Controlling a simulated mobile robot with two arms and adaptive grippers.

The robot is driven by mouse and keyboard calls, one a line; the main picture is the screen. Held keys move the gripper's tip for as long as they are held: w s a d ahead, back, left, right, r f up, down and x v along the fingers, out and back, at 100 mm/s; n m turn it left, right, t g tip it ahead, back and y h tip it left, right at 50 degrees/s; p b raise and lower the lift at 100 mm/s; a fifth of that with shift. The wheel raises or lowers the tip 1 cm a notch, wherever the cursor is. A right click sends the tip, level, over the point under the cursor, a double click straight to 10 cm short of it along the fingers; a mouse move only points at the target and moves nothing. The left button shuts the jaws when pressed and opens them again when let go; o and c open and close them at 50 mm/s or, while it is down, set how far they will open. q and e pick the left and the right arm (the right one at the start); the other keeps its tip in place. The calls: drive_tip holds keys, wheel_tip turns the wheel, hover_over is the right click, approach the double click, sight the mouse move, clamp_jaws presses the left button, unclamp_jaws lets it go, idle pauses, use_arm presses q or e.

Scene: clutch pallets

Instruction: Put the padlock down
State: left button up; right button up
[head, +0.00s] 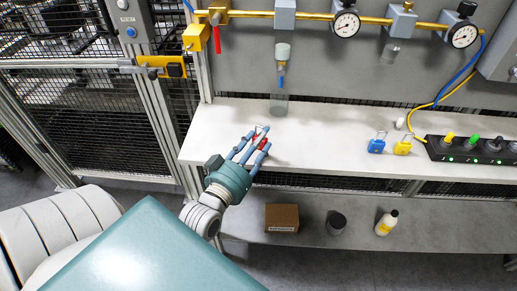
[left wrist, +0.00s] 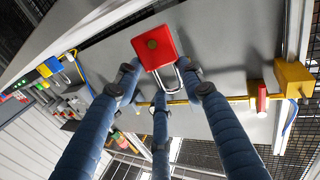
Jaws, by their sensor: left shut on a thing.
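A red padlock (head: 264,143) with a silver shackle is held between the blue fingers of my left gripper (head: 253,142), at the left part of the pale shelf (head: 325,131). In the left wrist view the red padlock (left wrist: 148,38) shows its face, with the shackle toward the fingers of my left gripper (left wrist: 163,85). The fingers are around the padlock. I cannot tell whether the padlock touches the shelf. My right gripper is in neither view.
A blue padlock (head: 376,146) and a yellow padlock (head: 403,147) stand to the right, beside a black switch box (head: 470,151). A clear bottle-like part (head: 279,104) is behind my gripper. A cardboard box (head: 282,218) is on the lower shelf. Shelf between gripper and blue padlock is clear.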

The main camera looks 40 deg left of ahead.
sight(261, 146)
use_arm(q)
drive_tip(key=shift+f, duration=1.55)
drive_tip(key=shift+f, duration=0.15)
drive_tip(key=o, duration=1.2)
drive_tip(key=shift+s, duration=0.1)
drive_tip(key=s+d+b, duration=0.1)
drive_tip(key=s+b, duration=0.1)
drive_tip(key=s, duration=0.9)
drive_tip(key=shift+s+d, duration=0.35)
drive_tip(key=shift+d, duration=0.05)
